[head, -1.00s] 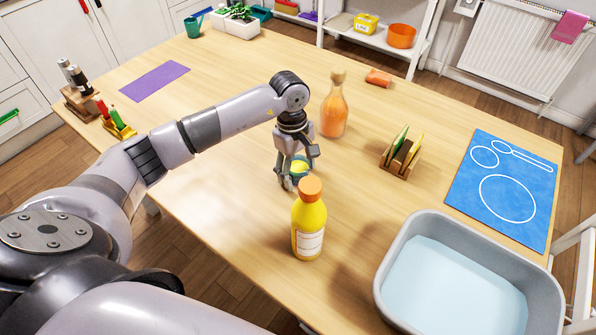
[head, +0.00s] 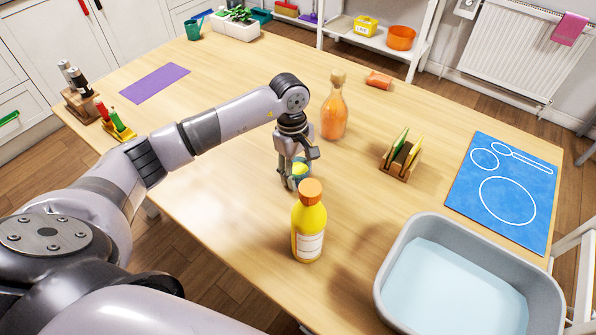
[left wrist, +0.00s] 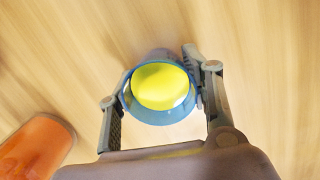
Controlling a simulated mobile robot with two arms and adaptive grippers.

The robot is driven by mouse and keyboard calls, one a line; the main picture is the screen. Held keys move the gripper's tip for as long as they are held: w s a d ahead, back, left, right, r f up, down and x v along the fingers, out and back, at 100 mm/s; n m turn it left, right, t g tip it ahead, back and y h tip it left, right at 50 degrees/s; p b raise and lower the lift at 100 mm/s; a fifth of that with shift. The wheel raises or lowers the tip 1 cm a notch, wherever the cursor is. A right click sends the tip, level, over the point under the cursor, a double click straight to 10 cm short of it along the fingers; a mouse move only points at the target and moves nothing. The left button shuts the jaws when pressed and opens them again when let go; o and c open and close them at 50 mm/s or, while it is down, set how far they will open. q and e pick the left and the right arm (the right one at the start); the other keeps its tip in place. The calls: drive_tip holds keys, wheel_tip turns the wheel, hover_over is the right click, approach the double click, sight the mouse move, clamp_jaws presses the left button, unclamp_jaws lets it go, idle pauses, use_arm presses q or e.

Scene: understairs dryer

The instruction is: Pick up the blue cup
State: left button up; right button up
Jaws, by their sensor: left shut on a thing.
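The blue cup (left wrist: 133,101) shows in the left wrist view between the two fingers of my left gripper (left wrist: 160,100). Something yellow (left wrist: 160,86) fills its mouth. In the head view my left gripper (head: 297,178) is shut on the cup, which is mostly hidden behind the fingers; a bit of the yellow (head: 300,170) shows between them. The cup is at or close to the table top, and I cannot tell whether it touches. My right gripper is not in view.
A yellow bottle (head: 309,228) stands just in front of the gripper, and an orange bottle (head: 334,112) behind it to the right. A wooden rack (head: 400,161), a blue mat (head: 503,190) and a grey water tub (head: 387,295) are to the right.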

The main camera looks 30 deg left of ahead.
use_arm(q)
drive_tip(key=shift+r, duration=0.15)
wheel_tip(320, 180, up, 19)
drive_tip(key=shift+b, duration=0.45)
idle(0.8)
